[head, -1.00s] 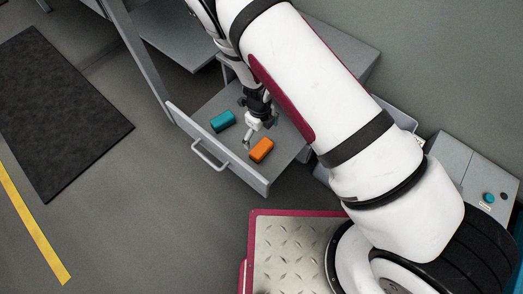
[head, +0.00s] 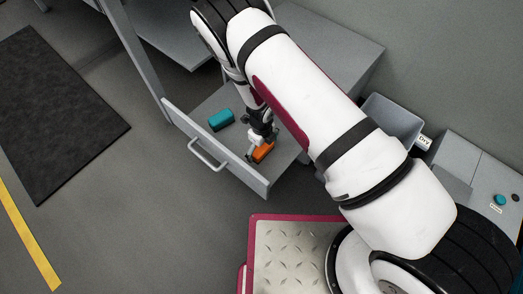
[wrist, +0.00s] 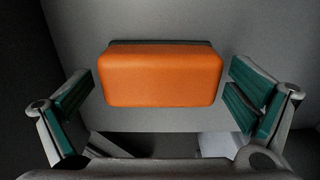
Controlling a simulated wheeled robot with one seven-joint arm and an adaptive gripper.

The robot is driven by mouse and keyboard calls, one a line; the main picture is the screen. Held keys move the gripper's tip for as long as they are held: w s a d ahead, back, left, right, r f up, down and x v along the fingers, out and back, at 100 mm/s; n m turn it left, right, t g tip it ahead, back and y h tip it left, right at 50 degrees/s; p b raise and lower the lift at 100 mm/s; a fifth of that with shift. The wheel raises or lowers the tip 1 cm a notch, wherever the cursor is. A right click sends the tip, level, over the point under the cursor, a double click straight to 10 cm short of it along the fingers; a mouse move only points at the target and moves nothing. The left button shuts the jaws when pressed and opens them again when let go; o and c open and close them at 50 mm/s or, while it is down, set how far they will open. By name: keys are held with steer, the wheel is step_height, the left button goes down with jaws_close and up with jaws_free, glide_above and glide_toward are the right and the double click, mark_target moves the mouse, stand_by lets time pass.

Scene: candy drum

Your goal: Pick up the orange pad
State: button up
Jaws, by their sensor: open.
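The orange pad (wrist: 160,78) is a rounded block lying in an open grey drawer (head: 231,168). My gripper (wrist: 163,98) is open, with one green-lined finger on the left of the pad and one on the right. In the wrist view a gap shows between each finger and the pad. In the head view my gripper (head: 262,150) is right over the orange pad (head: 264,153) and hides part of it. A teal pad (head: 221,119) lies in the same drawer, up and left of the orange one.
The drawer front with its handle (head: 208,156) stands on the near left side. A grey bin (head: 392,122) labelled "Dry" is right of my arm. A grey console with a teal button (head: 499,200) is at the far right. A dark mat (head: 55,115) lies on the floor.

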steer(key=c, duration=1.2)
step_height(320, 180, up, 10)
steer(key=p, duration=0.4)
